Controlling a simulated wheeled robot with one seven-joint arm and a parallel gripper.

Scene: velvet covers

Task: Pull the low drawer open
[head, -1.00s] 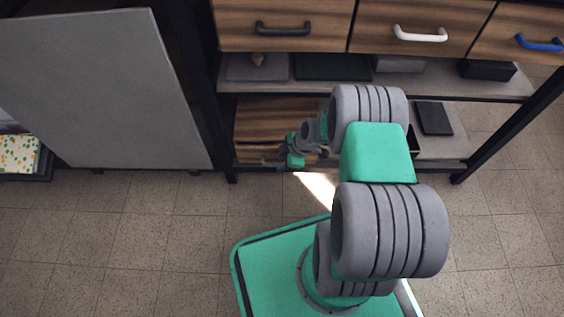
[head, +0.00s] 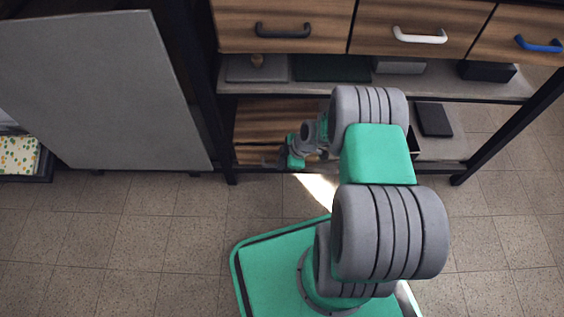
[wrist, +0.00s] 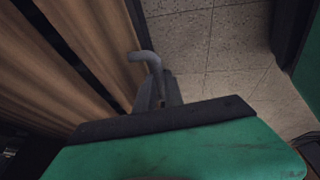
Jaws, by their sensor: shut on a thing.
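The low drawer (head: 248,155) is a wood-grain front at the bottom left of the shelf unit, partly hidden by my arm. In the wrist view its front (wrist: 95,35) runs down the left side, with a grey bent handle (wrist: 148,60) standing out from it. My gripper (head: 278,160) is at this front, low near the floor. In the wrist view my gripper (wrist: 156,90) is shut on the handle. Its finger partly hides the grip. I cannot see a clear opening of the drawer.
Another wood panel (head: 270,122) lies just above the low drawer. Upper drawers have black (head: 283,31), white (head: 420,36) and blue (head: 540,44) handles. A grey panel (head: 100,90) stands at left, and a black shelf leg (head: 510,120) at right. The tiled floor (head: 180,235) in front is free.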

